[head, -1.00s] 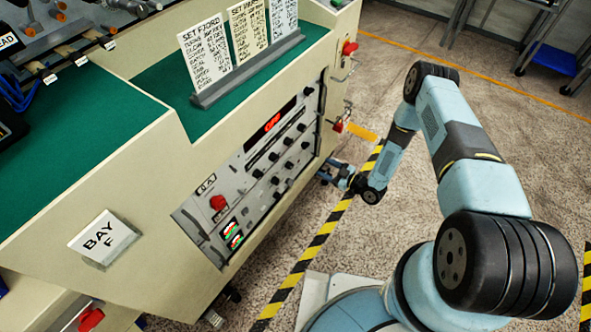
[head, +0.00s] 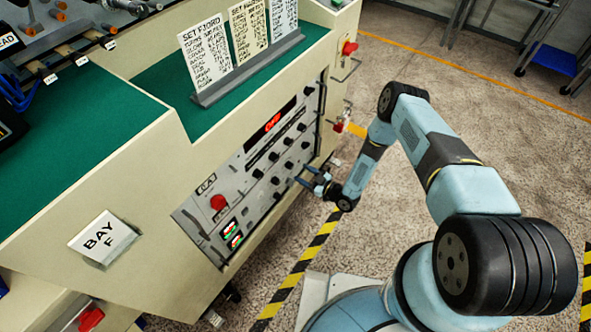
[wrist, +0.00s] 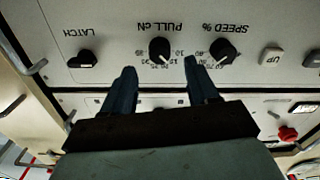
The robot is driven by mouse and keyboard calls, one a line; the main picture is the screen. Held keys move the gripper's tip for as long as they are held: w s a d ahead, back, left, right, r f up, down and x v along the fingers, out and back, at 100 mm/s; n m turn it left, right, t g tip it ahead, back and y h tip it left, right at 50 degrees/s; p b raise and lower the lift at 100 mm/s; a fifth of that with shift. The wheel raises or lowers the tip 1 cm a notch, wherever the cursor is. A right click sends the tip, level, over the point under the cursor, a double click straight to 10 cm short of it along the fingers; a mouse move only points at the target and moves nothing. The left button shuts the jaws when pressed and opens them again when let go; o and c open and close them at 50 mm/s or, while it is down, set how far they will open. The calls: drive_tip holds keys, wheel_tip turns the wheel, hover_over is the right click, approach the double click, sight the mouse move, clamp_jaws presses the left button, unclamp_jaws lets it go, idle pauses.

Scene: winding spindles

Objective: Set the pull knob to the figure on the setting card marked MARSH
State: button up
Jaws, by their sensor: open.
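The pull knob (wrist: 160,50), labelled PULL cN, is a round black knob with a pale pointer mark on the panel, seen upside down in the wrist view. Small figures ring it, too small to read surely. My gripper (wrist: 160,68) is open and empty, its blue fingers apart to either side just below the knob in the picture. In the head view my gripper (head: 303,175) is close to the panel front. Three setting cards stand in a holder: SET FJORD (head: 205,55), a middle card (head: 248,28) with an unclear heading, and one at right (head: 283,20).
In the head view, a red knob (head: 218,202) and a lit red display (head: 272,122) are on the panel. Open floor lies right of the console.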

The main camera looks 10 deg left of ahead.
sight(292, 167)
drive_tip(key=shift+x, duration=2.4)
drive_tip(key=shift+c, duration=0.2)
drive_tip(key=c, duration=1)
drive_tip(key=shift+d, duration=0.1)
drive_tip(key=shift+w+m, duration=0.1)
drive_tip(key=shift+m, duration=2.7)
drive_tip(key=o, duration=1)
